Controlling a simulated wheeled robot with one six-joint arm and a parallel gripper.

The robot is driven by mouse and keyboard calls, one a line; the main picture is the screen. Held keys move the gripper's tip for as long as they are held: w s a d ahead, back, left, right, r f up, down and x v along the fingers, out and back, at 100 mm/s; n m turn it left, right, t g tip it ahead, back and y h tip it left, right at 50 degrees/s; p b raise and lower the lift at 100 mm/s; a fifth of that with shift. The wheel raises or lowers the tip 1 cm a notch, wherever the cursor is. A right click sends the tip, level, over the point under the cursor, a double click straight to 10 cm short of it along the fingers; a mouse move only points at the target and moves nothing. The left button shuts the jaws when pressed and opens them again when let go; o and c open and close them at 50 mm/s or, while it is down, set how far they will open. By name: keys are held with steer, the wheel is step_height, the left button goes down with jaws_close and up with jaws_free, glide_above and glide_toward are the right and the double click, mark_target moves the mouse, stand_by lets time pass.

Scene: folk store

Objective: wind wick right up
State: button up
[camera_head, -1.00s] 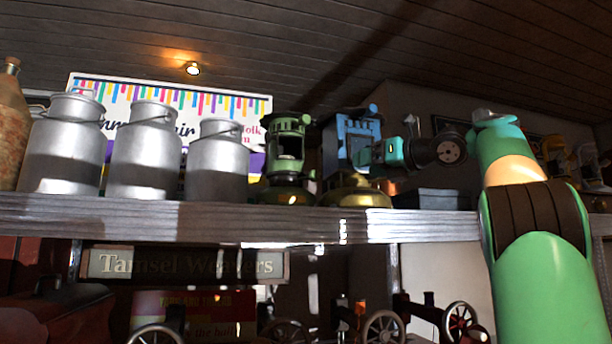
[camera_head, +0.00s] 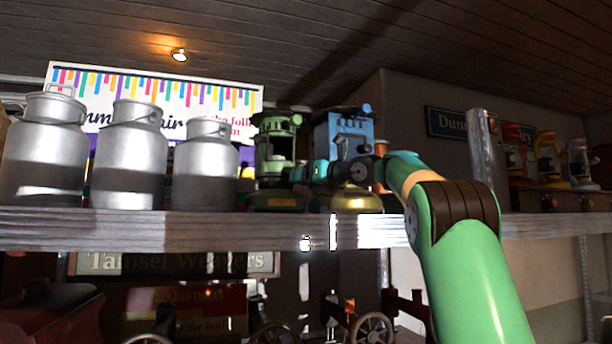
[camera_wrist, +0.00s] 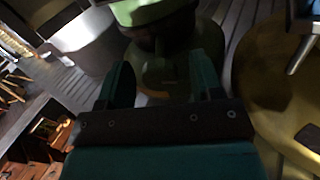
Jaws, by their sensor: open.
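A green wick stove (camera_head: 274,150) with an open front window stands on the shelf. A blue stove (camera_head: 345,130) on a round brass base (camera_head: 352,199) stands to its right. My gripper (camera_head: 300,173) is open in front of the blue stove, its fingers pointing left at the green stove's lower right side. In the wrist view, my two teal fingers (camera_wrist: 162,82) stand apart, with the green stove's rounded base (camera_wrist: 165,72) beyond and between them. The brass base (camera_wrist: 275,95) is close at their right. I cannot make out a wick knob between the fingers; contact is unclear.
Several silver milk cans (camera_head: 130,160) stand left of the green stove on the wooden shelf (camera_head: 180,230). A metal post (camera_head: 485,150) and more stoves (camera_head: 548,158) are at the right. Below the shelf are wheeled machines (camera_head: 370,328).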

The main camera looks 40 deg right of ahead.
steer(key=c, duration=0.9)
steer(key=shift+m, duration=0.3)
steer(key=m+b, duration=0.1)
steer(key=m, duration=0.1)
steer(key=shift+m, duration=0.4)
steer(key=m, duration=0.3)
steer(key=shift+m+b, duration=0.35)
steer(key=shift+m, duration=0.05)
steer(key=m, duration=0.6)
steer(key=shift+r+m, duration=0.1)
steer(key=shift+m, duration=0.3)
